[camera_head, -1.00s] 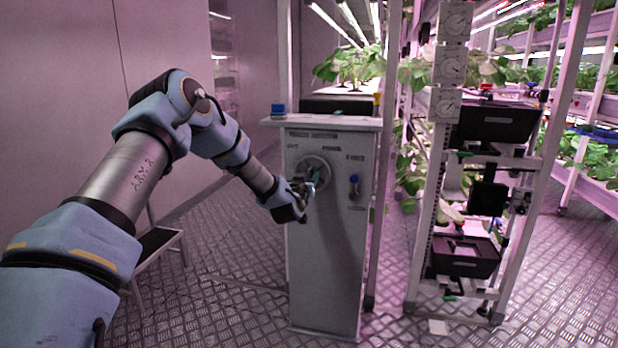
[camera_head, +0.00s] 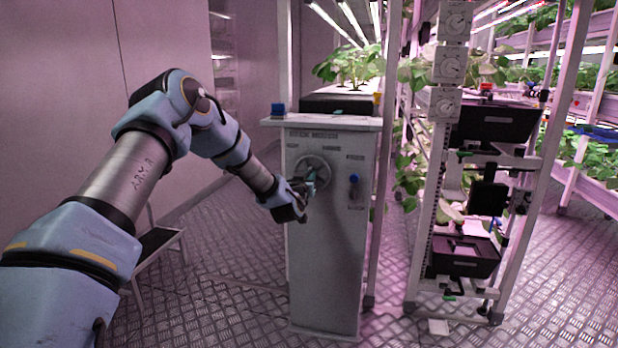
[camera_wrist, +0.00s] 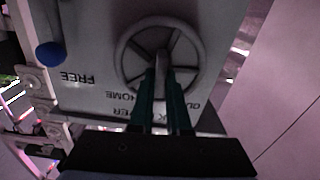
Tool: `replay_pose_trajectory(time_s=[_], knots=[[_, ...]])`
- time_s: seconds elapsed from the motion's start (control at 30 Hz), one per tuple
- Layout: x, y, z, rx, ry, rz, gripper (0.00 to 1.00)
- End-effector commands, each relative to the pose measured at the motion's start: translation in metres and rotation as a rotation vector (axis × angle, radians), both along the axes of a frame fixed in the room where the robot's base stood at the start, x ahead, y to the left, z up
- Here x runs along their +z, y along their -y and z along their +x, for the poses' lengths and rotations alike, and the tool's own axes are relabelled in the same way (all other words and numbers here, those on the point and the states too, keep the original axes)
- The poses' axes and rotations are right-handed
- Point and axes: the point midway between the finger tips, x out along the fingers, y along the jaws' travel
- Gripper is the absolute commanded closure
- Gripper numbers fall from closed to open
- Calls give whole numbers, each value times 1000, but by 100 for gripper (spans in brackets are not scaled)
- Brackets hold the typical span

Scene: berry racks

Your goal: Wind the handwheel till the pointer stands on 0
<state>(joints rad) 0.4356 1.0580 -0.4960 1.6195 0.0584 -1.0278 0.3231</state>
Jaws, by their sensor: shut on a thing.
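The handwheel (camera_head: 313,172) is a grey spoked ring on the front of a pale cabinet (camera_head: 330,250). It also shows in the wrist view (camera_wrist: 128,47), upside down. Several round dials (camera_head: 449,63) with pointers hang on the post to the right. Their pointers are too small to read in the head view.
A blue knob (camera_head: 354,180) sits on the cabinet right of the wheel, near the word FREE in the wrist view. A rack with black trays (camera_head: 465,257) stands to the right.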

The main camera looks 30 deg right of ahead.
Motion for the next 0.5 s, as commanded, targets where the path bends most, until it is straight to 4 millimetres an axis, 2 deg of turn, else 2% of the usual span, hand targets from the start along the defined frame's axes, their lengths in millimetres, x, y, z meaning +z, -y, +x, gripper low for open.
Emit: replay_pose_trajectory(time_s=[0.27, 0.5], knots=[[-1, 1, -1, -2, 42, 43, 100], [-2, 2, -2, -2, 152, 159, 100]])
